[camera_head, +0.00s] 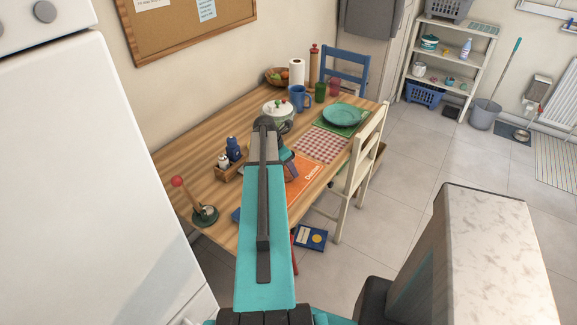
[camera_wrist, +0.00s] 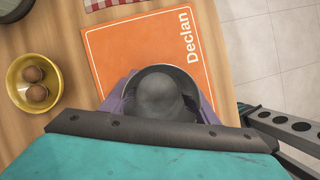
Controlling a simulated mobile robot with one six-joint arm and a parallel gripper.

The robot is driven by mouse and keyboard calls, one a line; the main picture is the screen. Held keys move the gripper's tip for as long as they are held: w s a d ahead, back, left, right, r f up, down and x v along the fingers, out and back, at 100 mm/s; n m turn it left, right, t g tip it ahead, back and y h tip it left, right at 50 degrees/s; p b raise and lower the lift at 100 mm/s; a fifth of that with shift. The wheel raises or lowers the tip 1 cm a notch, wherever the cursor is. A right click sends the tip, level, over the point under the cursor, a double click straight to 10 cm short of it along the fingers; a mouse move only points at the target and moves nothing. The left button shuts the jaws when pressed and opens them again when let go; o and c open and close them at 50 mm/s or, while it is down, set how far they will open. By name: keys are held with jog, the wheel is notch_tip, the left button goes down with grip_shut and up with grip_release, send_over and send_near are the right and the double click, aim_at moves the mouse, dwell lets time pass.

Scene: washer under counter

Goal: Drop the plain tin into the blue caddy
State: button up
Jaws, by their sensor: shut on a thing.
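In the wrist view, my gripper (camera_wrist: 160,118) is shut on a plain grey round thing, which I take to be the tin (camera_wrist: 160,92). Its round end and dark rim show, seen from above. A purple-blue container, which looks like the blue caddy (camera_wrist: 112,101), shows on both sides behind the tin, over the orange placemat. I cannot tell whether the tin is above the caddy or partly inside it. In the head view my arm hides the gripper and the tin. A bit of the caddy (camera_head: 291,171) seems to show just right of the arm.
The orange placemat (camera_wrist: 110,45) marked "Declan" lies on the wooden table (camera_head: 185,150). A yellow bowl (camera_wrist: 16,88) with two eggs stands left of it. A lidded pot (camera_head: 277,108), a blue mug (camera_head: 299,97) and a teal plate (camera_head: 342,114) stand further back. A white chair (camera_head: 362,160) flanks the table.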

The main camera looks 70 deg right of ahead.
jog(key=shift+f, duration=0.25)
jog(key=o, duration=1)
jog(key=shift+o, duration=0.2)
jog(key=shift+r, duration=0.25)
jog(key=shift+b+v, duration=1.45)
jog(key=shift+v, duration=4.45)
jog(key=shift+w, duration=0.1)
